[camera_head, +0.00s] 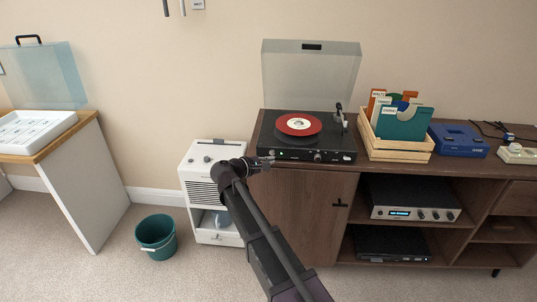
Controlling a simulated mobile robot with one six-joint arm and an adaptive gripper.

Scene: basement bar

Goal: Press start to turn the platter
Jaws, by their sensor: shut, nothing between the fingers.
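The turntable (332,137) is black and stands on the left end of the brown wooden sideboard, with its clear lid (311,70) raised. A red record (300,124) with a pale label lies on the platter. The tonearm (339,114) is at the right of the platter. Its front face carries a small green light (281,155) and knobs. My gripper (271,160) is shut and empty, with its tip at the left part of that front face. I cannot tell whether it touches. The start button cannot be made out; my gripper may hide it.
A wooden crate of record sleeves (398,148) stands right of the turntable, then a blue device (458,140). A white dehumidifier-like unit (199,165) stands left of the sideboard behind my arm. A green bucket (156,237) is on the carpet.

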